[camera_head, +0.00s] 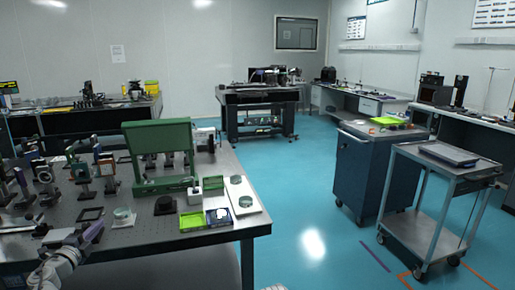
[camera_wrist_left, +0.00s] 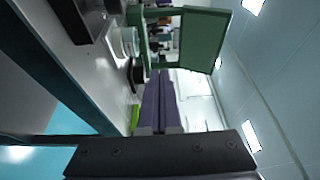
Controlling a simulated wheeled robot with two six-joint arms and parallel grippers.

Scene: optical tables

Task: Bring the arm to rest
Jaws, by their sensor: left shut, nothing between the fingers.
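My left arm comes in from the bottom left of the head view. My left gripper (camera_head: 95,232) is by the front edge of the near optical table (camera_head: 150,235). In the left wrist view the two purple fingers of the left gripper (camera_wrist_left: 158,74) lie together, shut and empty. That view is rolled sideways, with the table edge running down its left part. My right gripper does not show in either view.
A blue cabinet (camera_head: 375,180) and a grey cart (camera_head: 425,212) stand at the right. Blue floor between is clear.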

